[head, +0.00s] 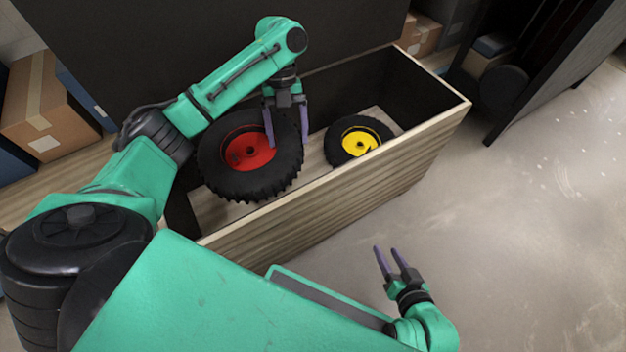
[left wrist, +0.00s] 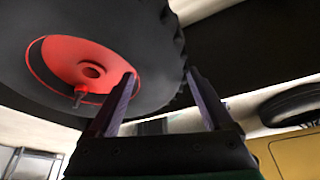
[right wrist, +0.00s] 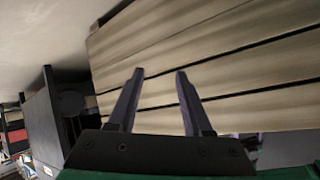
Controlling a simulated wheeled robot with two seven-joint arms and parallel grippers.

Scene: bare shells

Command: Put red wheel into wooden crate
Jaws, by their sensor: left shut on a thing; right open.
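The red wheel (head: 240,153), a red hub in a knobby black tyre, is over the left part of the wooden crate (head: 345,195), within its opening. I cannot tell whether it touches the crate's floor. My left gripper (head: 287,137) reaches down from above and is shut on the tyre's right side, one finger on the hub side and one outside. The left wrist view shows the wheel (left wrist: 90,60) close up between and beside the fingers (left wrist: 158,95). My right gripper (head: 388,250) is open and empty outside the crate's front wall, which the right wrist view shows as planks (right wrist: 220,60).
A smaller wheel with a yellow hub (head: 359,141) lies in the crate to the right of the red wheel. Cardboard boxes (head: 48,105) stand at the left. A dark shelf or panel (head: 545,85) stands at the right. The floor (head: 500,230) in front is clear.

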